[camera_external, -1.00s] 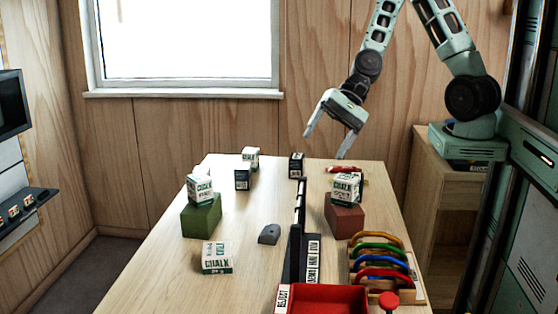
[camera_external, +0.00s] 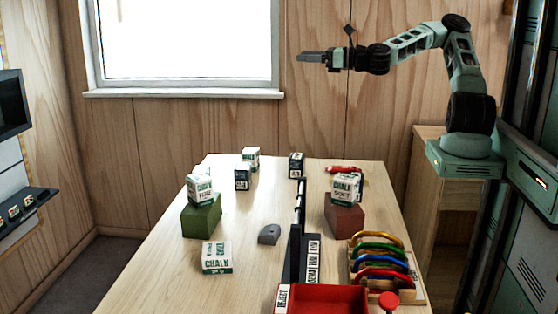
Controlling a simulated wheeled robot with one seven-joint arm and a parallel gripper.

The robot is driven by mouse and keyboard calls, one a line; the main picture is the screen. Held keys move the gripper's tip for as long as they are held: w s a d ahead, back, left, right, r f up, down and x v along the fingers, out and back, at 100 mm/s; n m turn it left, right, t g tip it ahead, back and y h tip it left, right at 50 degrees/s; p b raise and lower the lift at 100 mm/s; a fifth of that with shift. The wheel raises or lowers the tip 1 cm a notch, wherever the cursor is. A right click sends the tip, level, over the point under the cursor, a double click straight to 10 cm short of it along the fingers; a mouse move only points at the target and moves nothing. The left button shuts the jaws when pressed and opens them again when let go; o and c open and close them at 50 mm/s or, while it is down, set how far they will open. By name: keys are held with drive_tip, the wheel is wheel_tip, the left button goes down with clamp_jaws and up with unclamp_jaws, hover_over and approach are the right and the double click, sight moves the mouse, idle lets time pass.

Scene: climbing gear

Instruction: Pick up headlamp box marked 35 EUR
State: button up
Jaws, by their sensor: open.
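My gripper (camera_external: 303,57) is high above the far end of the table, in front of the wall beside the window. It points left, is open, and is empty, well away from every box. Two small dark boxes with white print stand at the far end of the table. One dark box (camera_external: 242,178) is left of the black divider, and the other dark box (camera_external: 296,166) is at the divider's far end. Their print is too small to read, so I cannot tell which is the headlamp box marked 35 EUR.
White chalk boxes sit on a green block (camera_external: 201,217), on a brown block (camera_external: 344,220) and on the bare table (camera_external: 160,270). A grey object (camera_external: 269,234) lies mid-table. A black divider (camera_external: 293,255), a red tray (camera_external: 325,296) and a rack of coloured carabiners (camera_external: 380,262) take the right side.

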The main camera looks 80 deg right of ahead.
drive_tip(key=p, duration=0.2)
approach(293, 155)
drive_tip(key=w, duration=0.5)
drive_tip(key=shift+d+f, duration=0.15)
drive_tip(key=shift+f, duration=0.15)
drive_tip(key=shift+w+d+f+p, duration=0.1)
drive_tip(key=shift+w+p, duration=0.15)
drive_tip(key=shift+w, duration=0.6)
drive_tip(key=shift+w+d+r+p, duration=0.1)
drive_tip(key=shift+w+p, duration=0.15)
drive_tip(key=shift+w, duration=0.55)
drive_tip(key=shift+w+d+f+p, duration=0.1)
drive_tip(key=shift+w+p, duration=0.15)
drive_tip(key=shift+w, duration=0.6)
drive_tip(key=c, duration=1.1)
